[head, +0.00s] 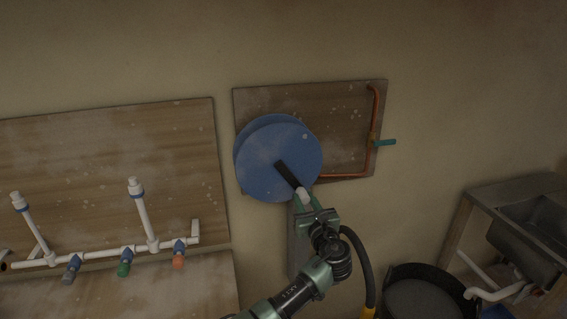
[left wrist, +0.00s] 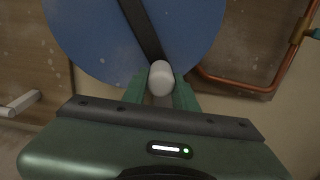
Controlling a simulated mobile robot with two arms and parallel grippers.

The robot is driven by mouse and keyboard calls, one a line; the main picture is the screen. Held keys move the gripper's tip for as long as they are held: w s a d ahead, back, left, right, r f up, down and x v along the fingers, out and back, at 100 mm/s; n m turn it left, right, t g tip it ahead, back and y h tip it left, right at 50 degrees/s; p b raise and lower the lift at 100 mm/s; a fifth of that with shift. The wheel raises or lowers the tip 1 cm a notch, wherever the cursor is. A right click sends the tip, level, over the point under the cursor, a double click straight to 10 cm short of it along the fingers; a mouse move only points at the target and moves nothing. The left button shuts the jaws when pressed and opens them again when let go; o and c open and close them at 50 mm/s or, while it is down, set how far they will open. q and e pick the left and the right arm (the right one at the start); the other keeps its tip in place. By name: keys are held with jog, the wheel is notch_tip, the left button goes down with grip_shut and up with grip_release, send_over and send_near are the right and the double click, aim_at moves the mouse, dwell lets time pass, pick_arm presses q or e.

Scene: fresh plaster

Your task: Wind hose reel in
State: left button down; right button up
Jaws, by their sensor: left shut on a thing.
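The blue hose reel (head: 262,150) is mounted on a wooden board (head: 340,125) on the wall. Its black crank arm (head: 288,174) runs from the hub down to the right and ends in a pale knob (head: 303,194). My left gripper (head: 308,206) is shut on the knob at the reel's lower right. In the left wrist view the white knob (left wrist: 161,77) sits between the green fingers (left wrist: 160,95), with the blue disc (left wrist: 95,40) behind. I cannot make out any hose on the reel. My right gripper is not in view.
A copper pipe (head: 372,115) with a teal valve lever (head: 384,142) runs right of the reel. White pipes with coloured valves (head: 124,262) are at the left. A black tub (head: 425,285) and a metal sink (head: 535,235) stand at lower right.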

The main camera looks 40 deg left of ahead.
aim_at(279, 191)
pick_arm(q)
jog(key=shift+s+a, duration=0.95)
jog(key=shift+a, duration=0.25)
jog(key=s+a+p, duration=0.1)
jog(key=s+p, duration=0.1)
jog(key=shift+a+f+p, duration=0.15)
jog(key=shift+a+p, duration=0.15)
jog(key=shift+a, duration=0.1)
jog(key=c, duration=1)
grip_release()
jog(key=shift+s, duration=0.1)
jog(key=shift+c, duration=0.2)
jog(key=shift+o, duration=0.2)
jog(key=shift+s+f, duration=0.2)
